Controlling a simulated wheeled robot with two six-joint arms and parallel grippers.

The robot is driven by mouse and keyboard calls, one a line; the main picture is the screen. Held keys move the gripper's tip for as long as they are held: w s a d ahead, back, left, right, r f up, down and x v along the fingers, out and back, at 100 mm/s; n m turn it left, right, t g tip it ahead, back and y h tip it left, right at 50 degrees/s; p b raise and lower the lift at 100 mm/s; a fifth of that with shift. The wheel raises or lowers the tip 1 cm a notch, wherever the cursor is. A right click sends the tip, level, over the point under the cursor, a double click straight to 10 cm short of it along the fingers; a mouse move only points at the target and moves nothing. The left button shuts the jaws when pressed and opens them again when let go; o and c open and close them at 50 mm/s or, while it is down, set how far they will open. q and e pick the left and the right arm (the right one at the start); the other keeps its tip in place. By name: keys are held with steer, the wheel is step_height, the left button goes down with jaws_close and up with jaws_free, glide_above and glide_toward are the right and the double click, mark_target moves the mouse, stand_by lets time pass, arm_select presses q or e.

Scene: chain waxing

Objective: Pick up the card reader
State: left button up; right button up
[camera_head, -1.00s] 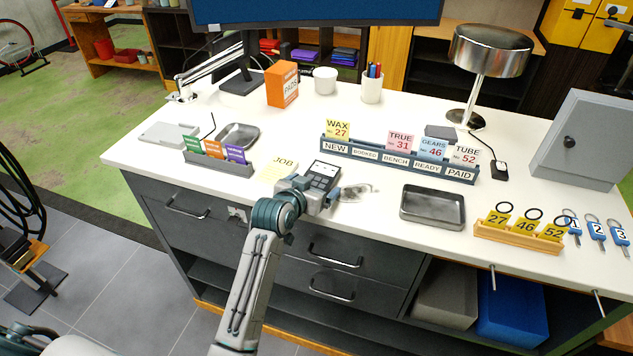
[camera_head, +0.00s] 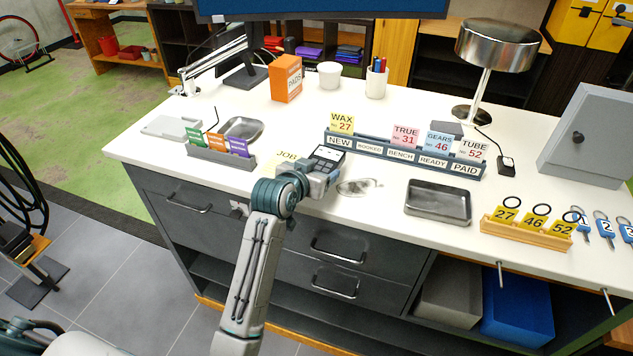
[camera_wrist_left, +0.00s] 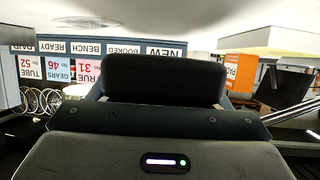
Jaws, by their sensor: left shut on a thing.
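The card reader (camera_head: 327,157) is a small dark-and-grey device with a light screen and keys. It shows in the head view near the counter's front edge, in front of the NEW end of the label rack. My left gripper (camera_head: 318,176) is shut on the reader from its front side. The gripper hides the reader's lower part, and it looks held above the counter. In the left wrist view a dark block fills the middle, and I cannot tell whether it is the reader. My right gripper is not in view.
The label rack (camera_head: 404,156) with upright cards stands just behind the reader. A yellow JOB note (camera_head: 279,160) and a small card holder (camera_head: 221,155) are to the left. A clear shiny item (camera_head: 358,187) and an empty metal tray (camera_head: 438,216) are to the right.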

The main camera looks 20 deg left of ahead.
arm_select(q)
steer(key=s+a+r+b, duration=0.2)
steer(key=s+a+b, duration=0.4)
steer(key=s+a, duration=0.4)
steer(key=shift+a, duration=1.25)
